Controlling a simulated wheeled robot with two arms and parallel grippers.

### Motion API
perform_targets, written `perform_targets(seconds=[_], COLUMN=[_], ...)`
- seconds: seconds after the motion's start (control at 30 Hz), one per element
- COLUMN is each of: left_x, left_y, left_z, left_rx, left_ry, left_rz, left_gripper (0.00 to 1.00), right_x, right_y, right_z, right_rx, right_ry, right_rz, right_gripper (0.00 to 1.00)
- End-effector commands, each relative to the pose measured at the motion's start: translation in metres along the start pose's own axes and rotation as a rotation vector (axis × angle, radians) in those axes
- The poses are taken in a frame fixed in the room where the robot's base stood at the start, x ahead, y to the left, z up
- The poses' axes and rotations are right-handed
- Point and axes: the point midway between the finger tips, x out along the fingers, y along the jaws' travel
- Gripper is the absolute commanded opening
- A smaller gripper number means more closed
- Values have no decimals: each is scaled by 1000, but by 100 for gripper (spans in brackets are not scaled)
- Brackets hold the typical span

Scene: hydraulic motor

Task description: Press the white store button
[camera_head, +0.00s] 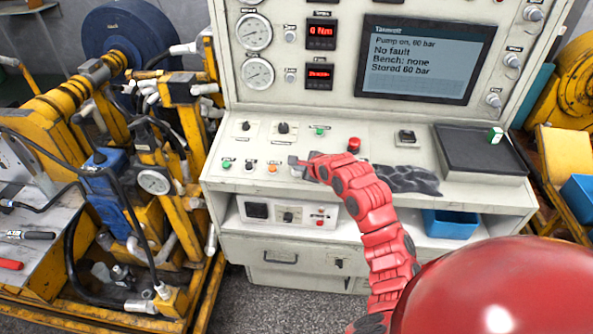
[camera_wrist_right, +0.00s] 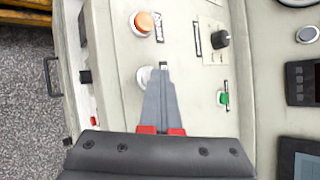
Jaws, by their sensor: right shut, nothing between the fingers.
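The white button (camera_wrist_right: 140,76) is on the sloped panel of the console, between the orange button (camera_wrist_right: 143,22) and my right gripper's side of the wrist view. It is partly hidden behind the fingertips. In the head view the white button (camera_head: 297,172) shows just below the fingertips. My right gripper (camera_wrist_right: 162,68) is shut and empty, its tips over or right beside the white button. I cannot tell whether they touch it. The screen (camera_head: 425,58) reads "Pump on, 60 bar", "No fault", "Bench: none", "Stored 60 bar". My left gripper is not in view.
A green button (camera_wrist_right: 223,98) and a black knob (camera_wrist_right: 220,40) are close to the gripper. A red button (camera_head: 354,145) stands behind my right arm. A dark tray (camera_head: 480,165) with a green-and-white block is on the right. Yellow machinery (camera_head: 165,120) stands at the left.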

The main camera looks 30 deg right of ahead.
Motion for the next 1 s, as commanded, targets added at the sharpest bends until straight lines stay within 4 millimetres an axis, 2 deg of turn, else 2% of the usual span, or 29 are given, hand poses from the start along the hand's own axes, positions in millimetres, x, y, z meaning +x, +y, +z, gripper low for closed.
perform_targets(seconds=[0.37, 1.0], left_x=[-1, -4], left_y=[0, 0], left_z=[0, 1], left_rx=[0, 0], left_ry=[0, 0], left_rz=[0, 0], left_gripper=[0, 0], right_x=[0, -11], right_y=[0, -8], right_z=[-1, 8], right_rx=[0, 0], right_ry=[1, 1], right_rz=[1, 1], right_gripper=[0, 0])
